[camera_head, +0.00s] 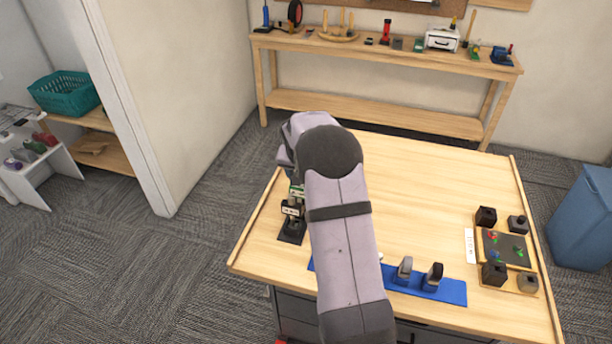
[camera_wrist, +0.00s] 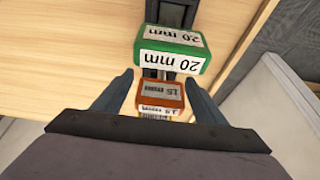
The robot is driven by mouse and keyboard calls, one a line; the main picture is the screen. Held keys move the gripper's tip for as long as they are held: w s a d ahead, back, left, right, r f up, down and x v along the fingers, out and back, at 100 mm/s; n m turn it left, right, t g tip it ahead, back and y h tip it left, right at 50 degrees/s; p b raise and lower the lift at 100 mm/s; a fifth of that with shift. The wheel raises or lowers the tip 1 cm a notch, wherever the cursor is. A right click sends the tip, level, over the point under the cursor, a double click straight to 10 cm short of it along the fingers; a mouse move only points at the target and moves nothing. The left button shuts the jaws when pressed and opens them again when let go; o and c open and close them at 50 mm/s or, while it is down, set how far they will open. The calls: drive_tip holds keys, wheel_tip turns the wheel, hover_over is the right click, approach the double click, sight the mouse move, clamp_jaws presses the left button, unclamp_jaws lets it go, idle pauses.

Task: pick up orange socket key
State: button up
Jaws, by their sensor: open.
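The orange socket key (camera_wrist: 162,95) shows in the wrist view, with a worn label that appears to read 15 mm. It lies between the two fingers of my gripper (camera_wrist: 160,88), which is open with space on both sides of the key. A green socket key (camera_wrist: 170,50) labelled 20 mm is just beyond it, close to the orange one. Both are at a dark stand (camera_wrist: 178,12). In the head view the stand (camera_head: 291,230) is at the left of the wooden table, partly hidden by my arm, and the orange key cannot be made out there.
A blue mat (camera_head: 455,291) with dark holders lies along the table's front. A dark panel with several small blocks (camera_head: 487,215) sits at the right. The table's middle right is clear. A shelf (camera_head: 400,55) with tools stands behind, and a blue bin (camera_head: 583,220) is at the right.

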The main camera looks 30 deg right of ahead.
drive_tip(key=shift+f, duration=0.15)
drive_tip(key=c, duration=1.5)
drive_tip(key=shift+w, duration=0.1)
